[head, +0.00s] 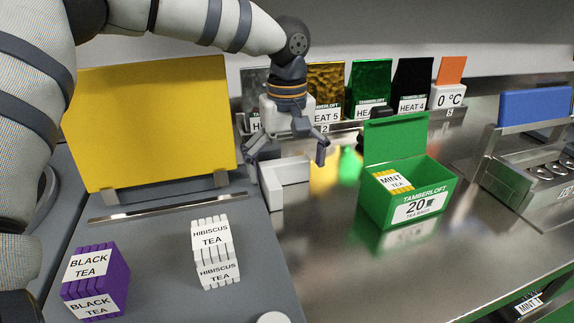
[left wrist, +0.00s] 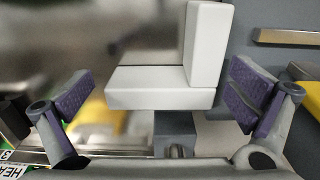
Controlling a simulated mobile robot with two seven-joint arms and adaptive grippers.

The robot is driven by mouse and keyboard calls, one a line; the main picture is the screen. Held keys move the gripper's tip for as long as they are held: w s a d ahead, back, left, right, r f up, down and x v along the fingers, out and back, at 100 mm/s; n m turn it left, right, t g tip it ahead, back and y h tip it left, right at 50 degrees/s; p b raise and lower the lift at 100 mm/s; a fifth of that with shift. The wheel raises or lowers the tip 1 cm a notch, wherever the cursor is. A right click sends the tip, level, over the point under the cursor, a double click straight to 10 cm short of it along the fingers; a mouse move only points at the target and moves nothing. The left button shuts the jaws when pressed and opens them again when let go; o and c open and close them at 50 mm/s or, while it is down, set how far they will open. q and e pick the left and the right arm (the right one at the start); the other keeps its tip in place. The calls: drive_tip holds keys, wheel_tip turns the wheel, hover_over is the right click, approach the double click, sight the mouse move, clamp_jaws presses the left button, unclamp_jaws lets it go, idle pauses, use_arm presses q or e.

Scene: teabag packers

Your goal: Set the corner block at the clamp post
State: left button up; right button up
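The white L-shaped corner block (head: 291,172) lies at the border of the grey mat and the steel counter; it also shows in the left wrist view (left wrist: 160,88). My left gripper (head: 286,158) is open above the block, pointing down, its fingers spread wide. In the left wrist view, the block lies between the open fingers (left wrist: 163,97), with a gap on the left and the right finger close to its upright arm. A grey piece (left wrist: 174,131) shows beside the block there; I cannot tell whether it is the clamp post. My right gripper is out of view.
A yellow board (head: 150,120) stands on the grey mat behind black tea (head: 95,280) and hibiscus tea (head: 213,250) packs. An open green tea box (head: 385,213) stands to the right. Several foil packs (head: 370,85) line the back.

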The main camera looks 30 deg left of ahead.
use_arm(q)
drive_tip(key=shift+r, duration=0.1)
wheel_tip(320, 180, up, 12)
idle(0.4)
